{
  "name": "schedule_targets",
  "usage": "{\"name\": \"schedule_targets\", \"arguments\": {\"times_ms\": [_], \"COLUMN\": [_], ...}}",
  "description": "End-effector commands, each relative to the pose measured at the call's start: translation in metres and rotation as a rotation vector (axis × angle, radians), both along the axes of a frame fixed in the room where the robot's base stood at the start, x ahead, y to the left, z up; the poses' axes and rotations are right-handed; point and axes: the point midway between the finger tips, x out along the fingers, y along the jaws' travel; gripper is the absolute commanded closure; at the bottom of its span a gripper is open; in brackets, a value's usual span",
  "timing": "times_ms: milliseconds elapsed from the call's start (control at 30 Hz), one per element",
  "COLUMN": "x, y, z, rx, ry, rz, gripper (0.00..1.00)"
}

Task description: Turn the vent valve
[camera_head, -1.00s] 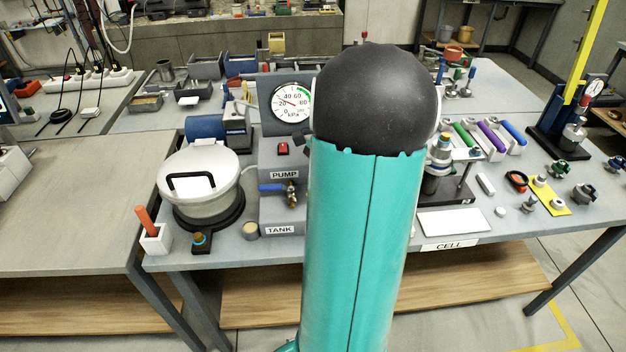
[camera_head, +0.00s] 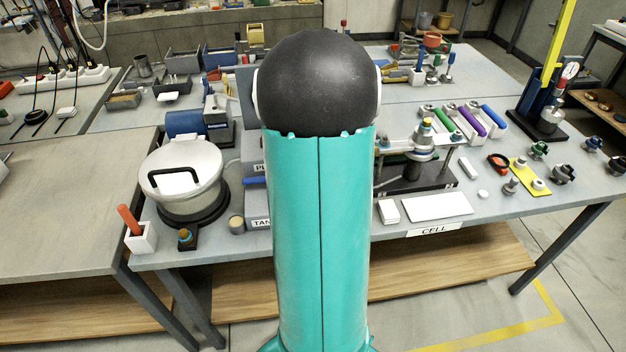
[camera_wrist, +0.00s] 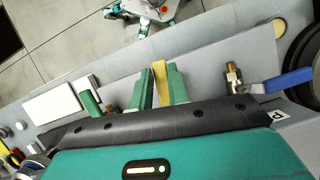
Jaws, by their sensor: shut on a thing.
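My gripper (camera_wrist: 163,78) shows in the wrist view, its green fingers closed around a narrow yellow piece (camera_wrist: 160,84). This piece looks like a handle; its lower end is hidden behind my gripper's dark edge. No label shows which valve is the vent valve. To the right of my fingers, apart from them, a brass valve (camera_wrist: 235,78) with a blue lever (camera_wrist: 288,83) stands on the panel. In the head view my arm hides my gripper and most of the panel; only the blue lever (camera_head: 255,181) sticks out at its left.
The lidded tank (camera_head: 183,172) stands left of my arm. The cell (camera_head: 424,150), a white plate (camera_head: 437,207) and colored handles stand to the right. A red-orange tool in a white holder (camera_head: 139,238) is near the table's left front corner. Floor in front is clear.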

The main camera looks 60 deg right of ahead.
Motion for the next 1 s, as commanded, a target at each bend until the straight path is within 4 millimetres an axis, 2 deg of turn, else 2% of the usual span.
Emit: {"name": "schedule_targets", "arguments": {"times_ms": [400, 867, 900, 1000], "x": [-0.0070, -0.0081, -0.0082, -0.0081], "y": [-0.0067, -0.0080, -0.0081, -0.0077], "z": [0.0017, 0.0017, 0.0018, 0.0015], "rx": [-0.004, -0.006, -0.007, -0.006], "ry": [-0.003, -0.002, -0.002, -0.002], "rz": [0.165, 0.177, 0.177, 0.176], "gripper": [1.00, 1.00, 0.77, 0.61]}}
